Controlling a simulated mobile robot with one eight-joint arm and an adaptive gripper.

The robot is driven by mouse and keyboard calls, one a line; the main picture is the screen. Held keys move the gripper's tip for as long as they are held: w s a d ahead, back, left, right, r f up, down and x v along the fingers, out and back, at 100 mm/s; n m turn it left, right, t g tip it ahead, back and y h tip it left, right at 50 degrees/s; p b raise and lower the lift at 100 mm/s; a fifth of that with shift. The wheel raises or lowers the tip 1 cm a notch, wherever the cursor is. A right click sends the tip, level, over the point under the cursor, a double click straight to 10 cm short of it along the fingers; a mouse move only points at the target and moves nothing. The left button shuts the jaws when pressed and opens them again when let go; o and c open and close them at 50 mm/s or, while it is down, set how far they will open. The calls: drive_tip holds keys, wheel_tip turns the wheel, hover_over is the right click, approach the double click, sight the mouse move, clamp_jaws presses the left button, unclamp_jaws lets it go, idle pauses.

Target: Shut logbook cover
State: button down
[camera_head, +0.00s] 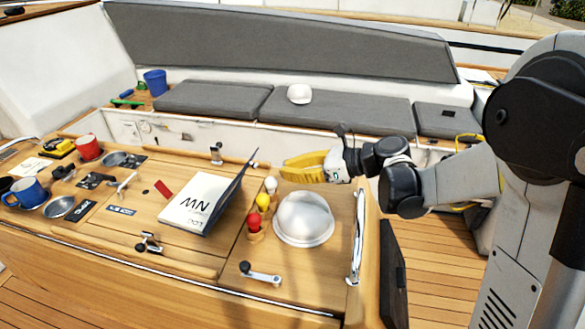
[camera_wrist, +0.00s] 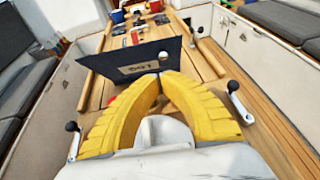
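The logbook (camera_head: 190,205) lies on the wooden cockpit table with its white page showing large black letters. Its dark cover (camera_head: 232,186) stands raised at the book's right side, tilted, and is not flat on the page. In the wrist view the cover (camera_wrist: 125,62) stands just beyond my fingers, with a tan label on it. My gripper (camera_head: 286,169) has yellow fingers and hovers above the table, to the right of the cover. In the wrist view its fingertips (camera_wrist: 163,82) come together with nothing seen between them. Whether they touch the cover is unclear.
A silver dome (camera_head: 304,217) sits right of the logbook, beside red (camera_head: 254,222), yellow (camera_head: 263,201) and white knobs. A crank handle (camera_head: 260,274) lies in front. Mugs, including a blue one (camera_head: 27,193), and small items fill the table's left. Grey cushions (camera_head: 335,112) line the back.

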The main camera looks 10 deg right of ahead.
drive_tip(key=b+x, duration=0.1)
drive_tip(key=x, duration=0.5)
drive_tip(key=shift+w+a+b, duration=0.2)
drive_tip(key=shift+a+b, duration=0.1)
drive_tip(key=shift+f, duration=0.1)
drive_tip(key=shift+w+a+r+h+p, duration=0.1)
drive_tip(key=shift+a+r+h+p, duration=0.25)
drive_tip(key=shift+p, duration=0.35)
drive_tip(key=shift+r, duration=0.1)
